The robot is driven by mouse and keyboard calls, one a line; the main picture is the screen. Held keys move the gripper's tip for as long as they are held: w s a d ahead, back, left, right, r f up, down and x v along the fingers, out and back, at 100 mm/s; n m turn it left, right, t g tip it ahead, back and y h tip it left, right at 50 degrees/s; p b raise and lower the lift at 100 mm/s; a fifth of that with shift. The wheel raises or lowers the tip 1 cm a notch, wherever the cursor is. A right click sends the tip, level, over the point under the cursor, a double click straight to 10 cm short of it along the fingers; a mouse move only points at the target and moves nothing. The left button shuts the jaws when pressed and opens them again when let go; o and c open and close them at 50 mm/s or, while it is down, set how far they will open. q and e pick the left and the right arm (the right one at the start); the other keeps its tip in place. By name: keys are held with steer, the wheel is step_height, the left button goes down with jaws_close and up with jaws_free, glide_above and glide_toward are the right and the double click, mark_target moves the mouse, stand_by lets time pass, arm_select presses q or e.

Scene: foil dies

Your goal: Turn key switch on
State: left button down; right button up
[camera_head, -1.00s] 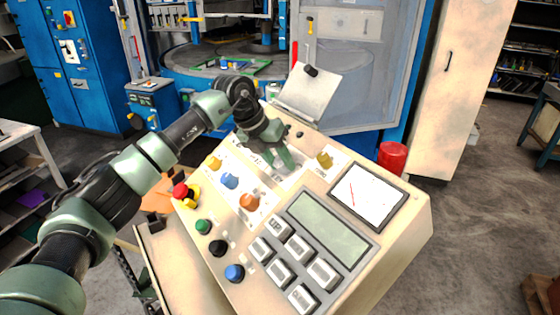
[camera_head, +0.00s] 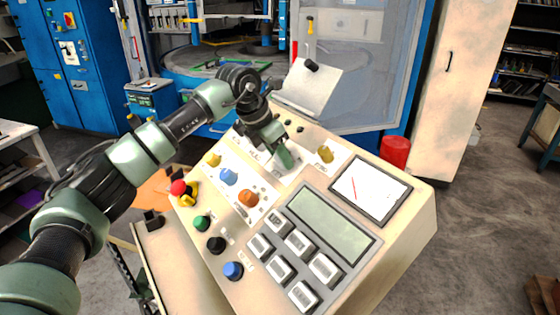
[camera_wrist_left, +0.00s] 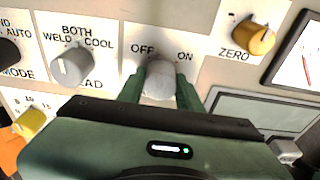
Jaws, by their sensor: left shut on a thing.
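The key switch (camera_wrist_left: 160,76) is a pale grey knob on the cream control panel (camera_head: 330,280), between the printed words OFF and ON in the left wrist view. My left gripper (camera_wrist_left: 160,90) has one green finger on each side of the knob and is shut on it. In the head view my left gripper (camera_head: 284,160) reaches down onto the upper part of the panel and hides the switch. The exact angle of the knob is hard to tell. My right gripper is not in view.
A yellow ZERO knob (camera_wrist_left: 254,38) sits right of the switch and a grey WELD/COOL knob (camera_wrist_left: 72,64) left of it. A red emergency button (camera_head: 179,187), a display (camera_head: 330,222) and keys share the panel. A tilted plate (camera_head: 308,88) stands behind.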

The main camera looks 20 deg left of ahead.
arm_select(q)
steer(key=m+b, duration=0.1)
steer(key=m, duration=0.2)
steer(key=m+b, duration=0.1)
steer(key=m, duration=0.2)
steer(key=shift+t+y+b, duration=0.3)
steer(key=shift+t+b, duration=0.1)
steer(key=m+b, duration=0.1)
steer(key=m, duration=0.3)
steer(key=shift+t+b, duration=0.35)
steer(key=shift+t, duration=0.05)
steer(key=shift+m, duration=0.7)
steer(key=shift+d, duration=0.1)
steer(key=c, duration=0.9)
jaws_free()
steer(key=shift+c, duration=0.2)
steer(key=shift+s+r+b, duration=0.25)
steer(key=shift+r+b, duration=0.15)
steer(key=b+v, duration=0.1)
steer(key=v, duration=0.6)
